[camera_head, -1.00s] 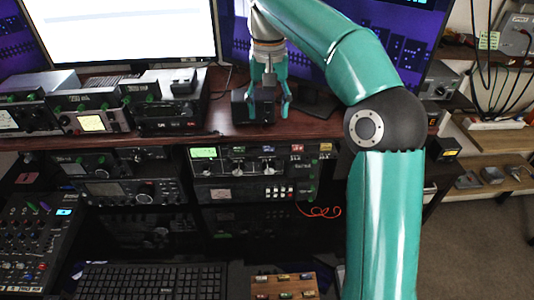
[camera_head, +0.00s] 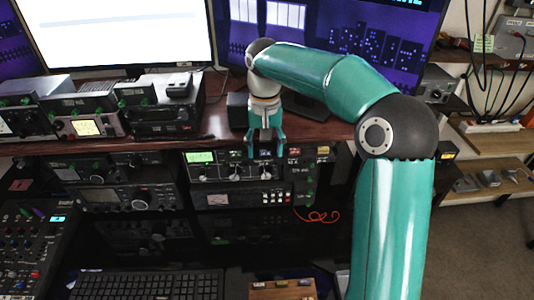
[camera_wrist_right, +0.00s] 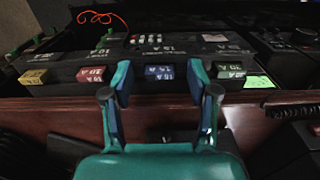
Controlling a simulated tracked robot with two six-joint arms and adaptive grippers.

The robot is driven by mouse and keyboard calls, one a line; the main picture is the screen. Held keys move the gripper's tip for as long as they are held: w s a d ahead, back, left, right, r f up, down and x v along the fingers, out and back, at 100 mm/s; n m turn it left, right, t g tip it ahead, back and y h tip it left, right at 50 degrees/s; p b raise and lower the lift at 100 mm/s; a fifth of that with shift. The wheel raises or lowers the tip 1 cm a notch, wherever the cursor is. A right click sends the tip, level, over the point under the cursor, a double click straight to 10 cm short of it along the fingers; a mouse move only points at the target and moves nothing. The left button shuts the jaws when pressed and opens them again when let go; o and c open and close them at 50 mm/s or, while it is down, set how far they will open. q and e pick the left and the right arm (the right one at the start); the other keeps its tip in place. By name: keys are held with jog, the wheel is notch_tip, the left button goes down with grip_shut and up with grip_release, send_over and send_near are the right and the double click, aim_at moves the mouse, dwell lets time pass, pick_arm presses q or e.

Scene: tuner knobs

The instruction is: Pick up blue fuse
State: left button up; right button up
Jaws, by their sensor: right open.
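The blue fuse (camera_wrist_right: 159,72) sits in the top edge of the tuner panel, between a red fuse (camera_wrist_right: 92,74) and a green fuse (camera_wrist_right: 230,71) in the right wrist view. My right gripper (camera_wrist_right: 159,78) is open, with one finger on each side of the blue fuse and a visible gap to it. In the head view my right gripper (camera_head: 265,148) points down at the panel's top edge and largely hides the blue fuse. Contact cannot be told. My left gripper is not in view.
A yellow fuse (camera_wrist_right: 33,77) sits at the end of the row. The tuner panel (camera_head: 240,172) has knobs and a green display below the fuses. A black box (camera_head: 237,110) stands on the desk behind the gripper. Radios (camera_head: 165,118) stand to the left.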

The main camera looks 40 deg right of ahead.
jog(key=c, duration=0.8)
